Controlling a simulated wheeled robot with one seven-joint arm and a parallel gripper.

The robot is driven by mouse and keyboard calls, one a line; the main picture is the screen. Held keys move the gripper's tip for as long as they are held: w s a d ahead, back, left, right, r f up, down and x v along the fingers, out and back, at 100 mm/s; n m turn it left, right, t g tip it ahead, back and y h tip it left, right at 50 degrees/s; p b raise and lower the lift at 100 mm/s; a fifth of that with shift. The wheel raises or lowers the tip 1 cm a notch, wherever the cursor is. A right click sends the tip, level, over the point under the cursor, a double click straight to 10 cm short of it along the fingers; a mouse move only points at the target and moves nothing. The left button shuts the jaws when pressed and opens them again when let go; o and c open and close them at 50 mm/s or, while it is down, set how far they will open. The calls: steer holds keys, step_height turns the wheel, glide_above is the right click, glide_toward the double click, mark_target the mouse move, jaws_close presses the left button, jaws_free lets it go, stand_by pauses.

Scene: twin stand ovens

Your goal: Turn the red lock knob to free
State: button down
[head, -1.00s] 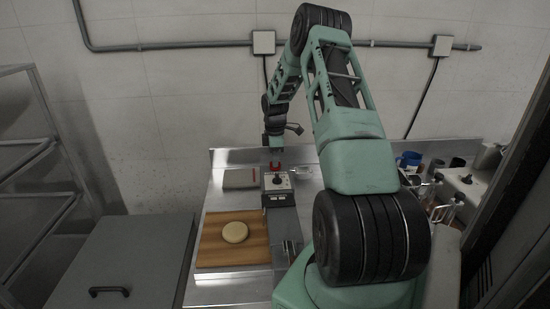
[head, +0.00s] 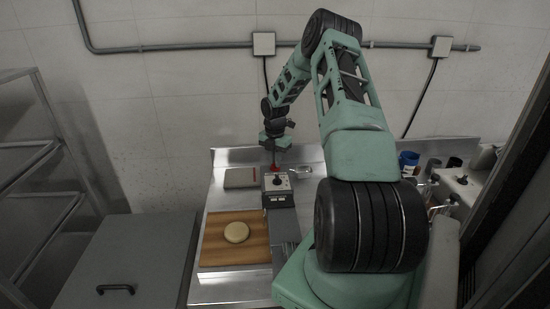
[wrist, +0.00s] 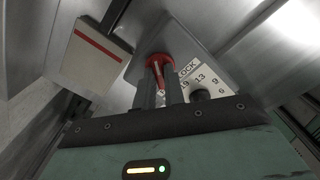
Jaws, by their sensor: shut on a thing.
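In the head view, a little red of the knob (head: 275,168) shows below my gripper (head: 275,160), at the back of a grey control box (head: 278,201). Whether the knob's pointer stands at lock or free cannot be read. A dark round knob (wrist: 200,95) sits on the plate beside the fingers.
A pale box with a red stripe (head: 241,178) lies left of the control box. A wooden board (head: 215,248) with a round pale dough disc (head: 236,232) is in front of it. Cups (head: 409,160) and bottles stand at the right. The wall is close behind.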

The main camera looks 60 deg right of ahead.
steer(key=shift+r+n+p, duration=0.1)
steer(key=shift+n+p, duration=0.25)
steer(key=shift+n, duration=0.75)
steer(key=c, duration=1.5)
jaws_free()
step_height(320, 180, up, 17)
steer(key=b, duration=0.3)
steer(key=shift+r, duration=0.15)
